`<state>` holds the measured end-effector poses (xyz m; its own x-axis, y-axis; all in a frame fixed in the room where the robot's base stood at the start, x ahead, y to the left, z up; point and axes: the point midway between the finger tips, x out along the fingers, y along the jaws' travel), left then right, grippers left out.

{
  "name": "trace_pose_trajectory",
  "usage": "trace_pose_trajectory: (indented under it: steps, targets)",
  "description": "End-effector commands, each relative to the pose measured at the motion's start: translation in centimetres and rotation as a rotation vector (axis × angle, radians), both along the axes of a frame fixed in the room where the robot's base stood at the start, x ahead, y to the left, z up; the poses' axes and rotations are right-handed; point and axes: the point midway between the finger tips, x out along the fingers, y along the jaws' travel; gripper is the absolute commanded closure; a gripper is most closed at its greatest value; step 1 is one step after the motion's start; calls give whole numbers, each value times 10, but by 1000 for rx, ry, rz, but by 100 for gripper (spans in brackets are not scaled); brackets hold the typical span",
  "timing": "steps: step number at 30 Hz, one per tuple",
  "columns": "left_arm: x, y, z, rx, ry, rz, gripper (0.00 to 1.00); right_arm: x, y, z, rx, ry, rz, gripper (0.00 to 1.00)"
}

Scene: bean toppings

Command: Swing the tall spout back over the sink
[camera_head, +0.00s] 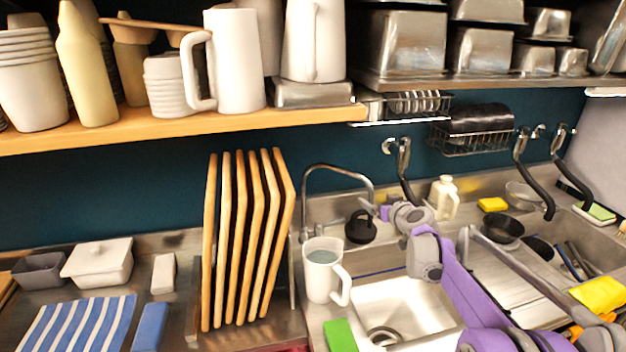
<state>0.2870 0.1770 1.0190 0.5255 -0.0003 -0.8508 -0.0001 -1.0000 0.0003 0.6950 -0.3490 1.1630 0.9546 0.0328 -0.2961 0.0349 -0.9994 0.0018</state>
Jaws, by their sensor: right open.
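The tall spout (335,168) is a thin metal gooseneck at the back of the counter. It rises from its base near the wooden boards and arcs to the right along the back wall, behind the sink basin (385,294). Its downward end is close to my right gripper (373,211), which reaches in from the lower right. The right gripper is open, with its fingers around or beside the spout's end; I cannot tell if they touch it. My left gripper is not in view.
A white mug (322,272) stands left of the basin, before the spout. Upright wooden boards (240,240) stand left of it. A black stopper-like object (360,227) sits behind the basin. A green sponge (340,335) lies in front. A loaded shelf (180,130) hangs above.

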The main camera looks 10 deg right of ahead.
Motion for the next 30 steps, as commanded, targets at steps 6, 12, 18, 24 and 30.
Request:
trace_pose_trajectory:
  steps: [6, 12, 18, 24, 30]
  targets:
    - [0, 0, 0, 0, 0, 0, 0, 9, -14, 0, -1, -1, -2, 0]
    - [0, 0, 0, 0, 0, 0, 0, 13, -21, 0, -1, 0, -2, 0]
    - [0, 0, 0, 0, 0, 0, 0, 13, -22, 0, -1, 0, -2, 0]
    - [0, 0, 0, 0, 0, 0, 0, 15, -22, 0, 0, 0, -1, 0]
    - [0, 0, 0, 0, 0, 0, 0, 18, -26, 0, 1, 0, -1, 0]
